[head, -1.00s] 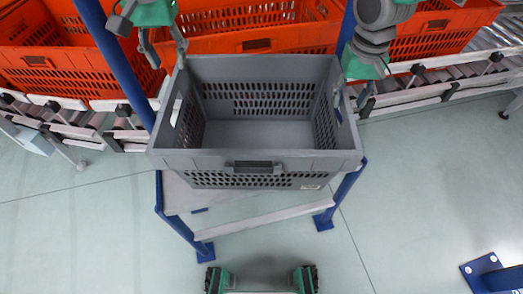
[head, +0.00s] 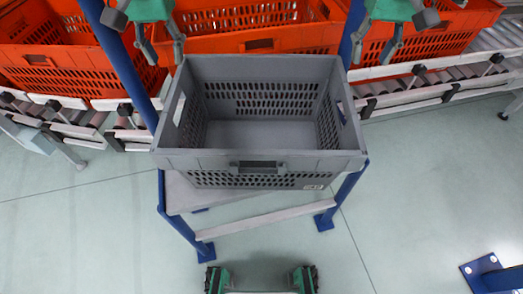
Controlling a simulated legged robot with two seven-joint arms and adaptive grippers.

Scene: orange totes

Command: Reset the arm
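My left gripper (head: 164,52) hangs down at the top of the head view, beside the back left corner of the grey tote. Its two dark fingers are spread apart with nothing between them. My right gripper (head: 371,50) hangs at the top right, beyond the tote's back right corner. Its fingers are also spread and empty. The empty grey tote (head: 262,166) sits upright on a small stand, and neither gripper holds it.
The stand has blue legs (head: 186,232) and a light shelf. Orange totes (head: 70,82) stand on a roller conveyor (head: 440,92) behind. A blue post rises on each side near the grippers. A blue base (head: 490,272) is at lower right.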

